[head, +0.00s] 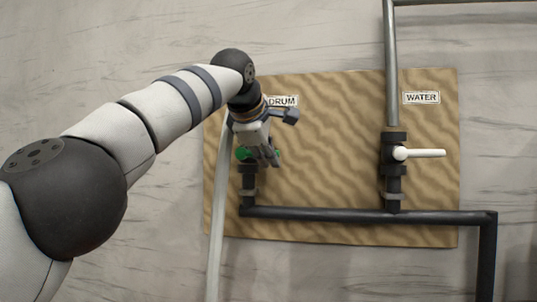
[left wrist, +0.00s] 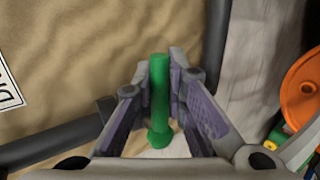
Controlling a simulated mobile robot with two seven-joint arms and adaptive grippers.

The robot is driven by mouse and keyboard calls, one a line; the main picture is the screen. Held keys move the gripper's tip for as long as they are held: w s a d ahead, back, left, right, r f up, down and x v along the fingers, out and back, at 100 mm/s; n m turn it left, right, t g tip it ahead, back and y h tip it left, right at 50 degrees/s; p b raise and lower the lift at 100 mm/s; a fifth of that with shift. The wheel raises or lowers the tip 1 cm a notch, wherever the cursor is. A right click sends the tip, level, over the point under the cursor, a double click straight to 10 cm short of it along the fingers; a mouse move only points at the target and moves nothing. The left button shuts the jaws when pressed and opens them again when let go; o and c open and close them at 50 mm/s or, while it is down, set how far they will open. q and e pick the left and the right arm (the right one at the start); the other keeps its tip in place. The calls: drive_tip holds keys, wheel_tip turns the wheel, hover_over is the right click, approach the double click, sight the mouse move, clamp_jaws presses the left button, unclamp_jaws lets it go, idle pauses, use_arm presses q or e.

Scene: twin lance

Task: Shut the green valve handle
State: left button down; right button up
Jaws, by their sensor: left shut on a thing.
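The green valve handle (head: 243,153) is on the left valve of the sandy-coloured board, under the DRUM label (head: 283,101). My left gripper (head: 268,156) is over it and hides most of it in the head view. In the left wrist view the green handle (left wrist: 160,98) stands between the two fingers of my left gripper (left wrist: 162,85), which is shut on it. I cannot tell for sure how the handle is turned relative to its pipe. My right gripper is not in view.
A second valve with a white handle (head: 425,153) pointing right is under the WATER label (head: 421,98). A dark pipe (head: 320,214) joins both valves below. A pale hose (head: 217,230) hangs at the left. The wrist view shows an orange round thing (left wrist: 304,86) at the right.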

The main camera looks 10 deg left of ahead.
use_arm(q)
drive_tip(key=c, duration=1.9)
unclamp_jaws()
drive_tip(key=shift+f, duration=0.1)
drive_tip(key=shift+s+r, duration=0.35)
drive_tip(key=shift+r, duration=0.05)
drive_tip(key=v, duration=1.1)
drive_tip(key=shift+s+f, duration=0.1)
